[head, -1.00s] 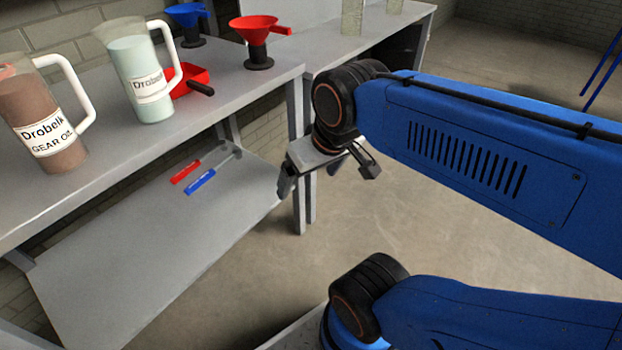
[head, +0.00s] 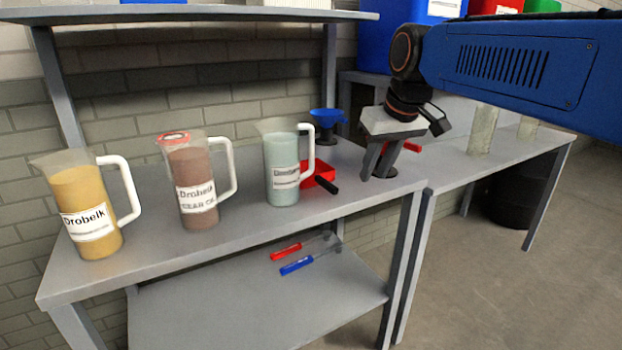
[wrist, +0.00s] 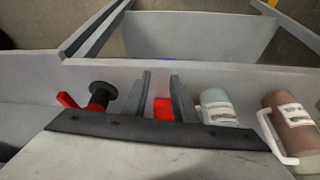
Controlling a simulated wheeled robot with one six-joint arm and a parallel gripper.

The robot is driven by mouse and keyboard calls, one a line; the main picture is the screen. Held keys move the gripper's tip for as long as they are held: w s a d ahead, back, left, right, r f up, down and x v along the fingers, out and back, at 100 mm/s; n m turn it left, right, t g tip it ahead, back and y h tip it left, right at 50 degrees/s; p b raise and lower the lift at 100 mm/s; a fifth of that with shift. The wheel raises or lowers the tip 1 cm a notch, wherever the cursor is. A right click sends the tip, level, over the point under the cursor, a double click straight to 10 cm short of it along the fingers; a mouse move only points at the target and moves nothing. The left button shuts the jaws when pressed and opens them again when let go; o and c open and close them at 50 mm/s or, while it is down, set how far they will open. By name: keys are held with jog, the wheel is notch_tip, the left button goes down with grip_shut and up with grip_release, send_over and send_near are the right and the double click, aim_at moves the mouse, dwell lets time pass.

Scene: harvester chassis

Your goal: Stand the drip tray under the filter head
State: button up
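A red tray with a black handle (head: 317,170), which I take to be the drip tray, lies on the grey workbench behind the pale green jug. In the wrist view a red patch that appears to be this tray (wrist: 163,109) shows between my fingers, partly hidden by the gripper. My gripper (head: 383,160) is open and empty, above the bench to the right of the tray. Its two fingers stand apart in the wrist view (wrist: 161,78). I see no filter head in either view.
Yellow (head: 87,205), brown (head: 192,190) and pale green (head: 283,165) jugs line the bench. A blue funnel (head: 327,120) stands behind the tray. Red and blue handled tools (head: 300,262) lie on the lower shelf.

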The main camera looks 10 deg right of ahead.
jog(key=w+a+r+n, duration=0.2)
jog(key=w+r, duration=0.7)
jog(key=w, duration=0.5)
send_over(323, 174)
jog(key=w+d, duration=0.2)
jog(key=d, duration=0.2)
jog(key=shift+y, duration=0.3)
jog(key=f, duration=1)
jog(key=shift+w+a+f, duration=0.1)
jog(key=shift+a+f, duration=0.1)
jog(key=shift+f, duration=0.2)
jog(key=shift+x, duration=2.65)
jog(key=shift+d, duration=0.2)
grip_shut()
